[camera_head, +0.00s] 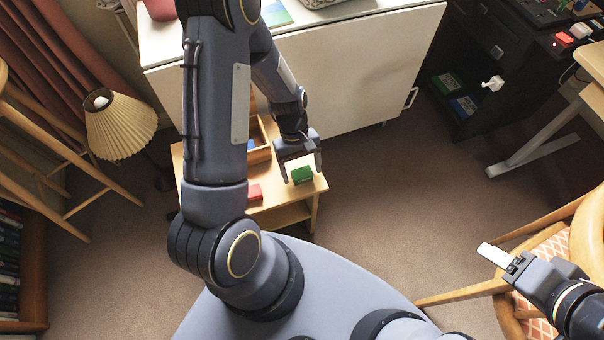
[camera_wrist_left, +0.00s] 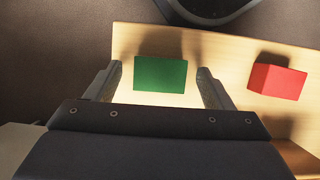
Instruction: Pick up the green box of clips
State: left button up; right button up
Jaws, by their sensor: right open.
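The green box of clips (camera_head: 302,174) sits on the small wooden table (camera_head: 290,197) near its right edge. In the left wrist view the green box (camera_wrist_left: 160,74) lies between the two fingers of my left gripper (camera_wrist_left: 158,82), with a gap on each side. My left gripper (camera_head: 302,176) is open and points down at the box in the head view. Whether the fingertips are level with the box or above it I cannot tell. My right gripper (camera_head: 497,256) is at the lower right by the chair, far from the box.
A red box (camera_head: 254,192) sits on the same table, and it also shows in the left wrist view (camera_wrist_left: 277,81). A wooden tray (camera_head: 259,154) stands behind. A white cabinet (camera_head: 350,85) is beyond the table. A chair (camera_head: 540,240) is at right, a lamp (camera_head: 120,125) at left.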

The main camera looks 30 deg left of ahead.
pick_arm(q)
jog(key=c, duration=1)
